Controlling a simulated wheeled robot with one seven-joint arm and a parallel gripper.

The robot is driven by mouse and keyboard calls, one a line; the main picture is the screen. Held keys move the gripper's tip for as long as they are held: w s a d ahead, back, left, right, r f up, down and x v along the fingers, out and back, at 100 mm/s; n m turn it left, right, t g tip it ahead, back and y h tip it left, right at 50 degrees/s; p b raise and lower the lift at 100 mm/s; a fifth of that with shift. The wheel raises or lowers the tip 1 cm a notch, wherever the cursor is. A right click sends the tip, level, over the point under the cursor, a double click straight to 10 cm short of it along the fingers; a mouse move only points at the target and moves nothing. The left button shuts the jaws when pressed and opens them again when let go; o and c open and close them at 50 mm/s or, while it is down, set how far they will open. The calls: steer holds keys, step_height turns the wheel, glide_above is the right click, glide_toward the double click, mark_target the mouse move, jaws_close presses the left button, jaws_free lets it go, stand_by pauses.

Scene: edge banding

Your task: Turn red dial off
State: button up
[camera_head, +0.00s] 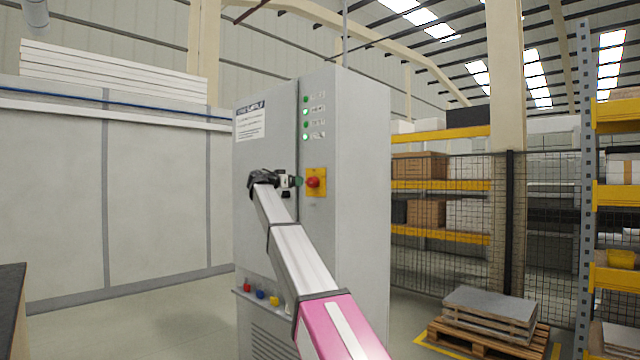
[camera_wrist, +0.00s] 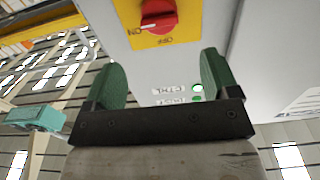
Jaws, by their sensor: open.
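The red dial (camera_head: 313,182) sits on a yellow plate (camera_head: 317,172) on the front of a grey control cabinet (camera_head: 268,150). In the wrist view the red dial (camera_wrist: 158,14) is at the top, on the yellow plate (camera_wrist: 150,41) marked ON and OFF, and the view is turned over. The white mark on the dial points toward ON. My gripper (camera_head: 297,181) is just left of the dial in the head view. In the wrist view my gripper (camera_wrist: 155,80) has its two green fingers apart with nothing between them. The dial lies beyond the fingertips, untouched as far as I can tell.
Green indicator lights (camera_head: 306,112) are above the dial. Red, blue and yellow knobs (camera_head: 261,295) are low on the cabinet. A mesh fence (camera_head: 450,220) and a pallet with grey slabs (camera_head: 488,318) stand to the right. Floor at the left is clear.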

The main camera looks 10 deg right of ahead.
mark_target(308, 181)
steer(key=x, duration=1)
steer(key=shift+w+d, duration=0.25)
steer(key=c, duration=0.9)
